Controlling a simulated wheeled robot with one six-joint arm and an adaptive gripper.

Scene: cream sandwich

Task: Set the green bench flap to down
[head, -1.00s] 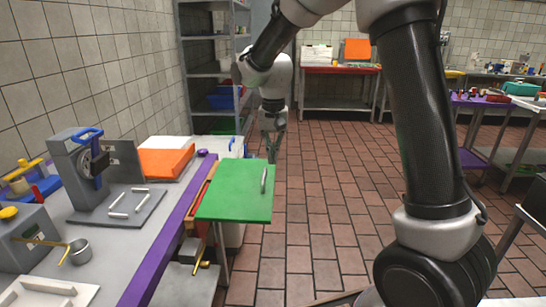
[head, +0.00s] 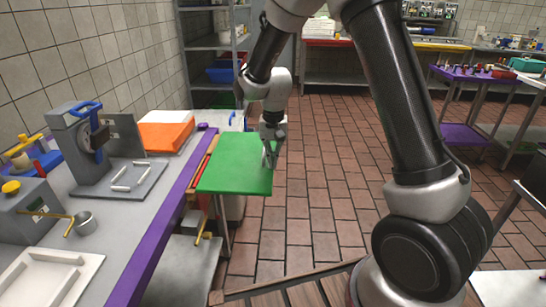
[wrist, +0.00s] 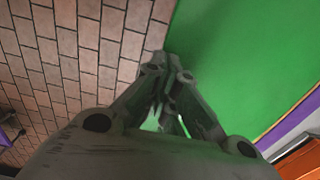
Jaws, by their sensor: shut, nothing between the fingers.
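The green bench flap (head: 232,168) stands out level from the right side of the bench, about at bench-top height. My gripper (head: 270,161) is shut and empty, pointing down at the flap's right edge, where its pale handle is mostly hidden behind the fingers. In the wrist view the flap (wrist: 245,60) fills the upper right, and my gripper (wrist: 172,108) overlaps its edge. A pale bit shows between the finger links. I cannot tell whether the fingertips touch the flap or the handle.
The bench (head: 125,215) with a purple edge runs along the left, holding a press (head: 90,150), an orange block (head: 165,135) and a white tray (head: 50,278). Shelves (head: 212,60) stand behind. The tiled floor right of the flap is open. A wooden rail (head: 290,285) is in front.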

